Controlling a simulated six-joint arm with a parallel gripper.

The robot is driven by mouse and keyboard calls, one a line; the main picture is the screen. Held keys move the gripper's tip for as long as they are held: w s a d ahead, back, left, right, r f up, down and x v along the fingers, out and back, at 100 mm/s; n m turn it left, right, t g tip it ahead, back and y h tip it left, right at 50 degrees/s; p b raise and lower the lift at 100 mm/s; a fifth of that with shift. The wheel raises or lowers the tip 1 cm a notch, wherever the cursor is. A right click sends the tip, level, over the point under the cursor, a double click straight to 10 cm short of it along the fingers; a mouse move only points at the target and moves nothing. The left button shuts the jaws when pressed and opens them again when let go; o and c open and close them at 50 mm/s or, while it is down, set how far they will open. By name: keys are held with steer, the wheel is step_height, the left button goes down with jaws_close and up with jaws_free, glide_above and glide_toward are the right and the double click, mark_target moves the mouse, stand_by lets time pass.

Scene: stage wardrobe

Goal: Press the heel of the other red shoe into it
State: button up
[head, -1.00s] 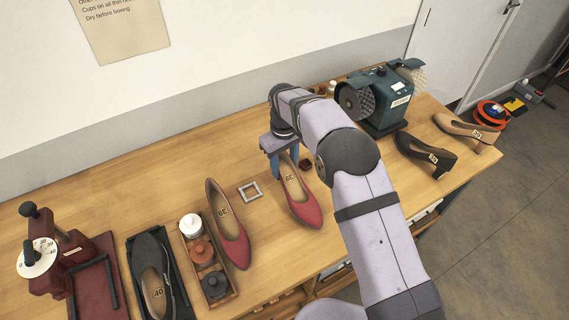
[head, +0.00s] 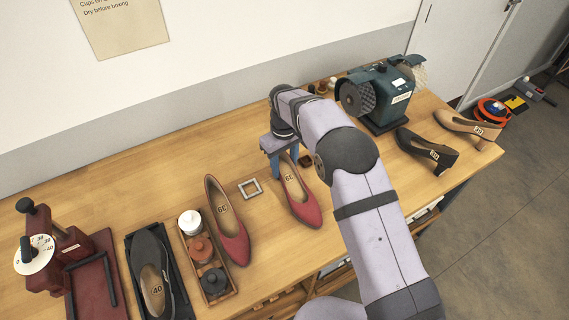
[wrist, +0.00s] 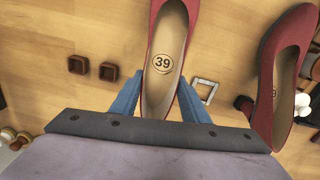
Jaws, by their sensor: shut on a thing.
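A red shoe (head: 303,208) marked 39 points its toe toward the table's front. My gripper (head: 286,163) is shut on its rear part. In the wrist view the blue fingers (wrist: 160,88) lie along both sides of the red shoe (wrist: 162,62); its heel is hidden behind the gripper. The second red shoe (head: 231,238), also numbered, lies to the left, and shows at the right of the wrist view (wrist: 283,78). Two small dark brown square cups, one at left (wrist: 77,65) and one at right (wrist: 109,71), sit beside the held shoe. A silver square frame (head: 250,189) lies between the shoes.
A tray of jars (head: 217,290), a dark shoe marked 40 (head: 150,270) and a red device with a dial (head: 68,250) stand at left. A green brush machine (head: 382,98), a black shoe (head: 425,148) and a tan shoe (head: 462,124) are at right. Bare wood lies behind the frame.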

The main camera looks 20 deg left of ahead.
steer(key=shift+f, duration=0.15)
steer(key=o, duration=1.2)
steer(key=shift+r+b, duration=1.45)
steer(key=shift+r, duration=2.2)
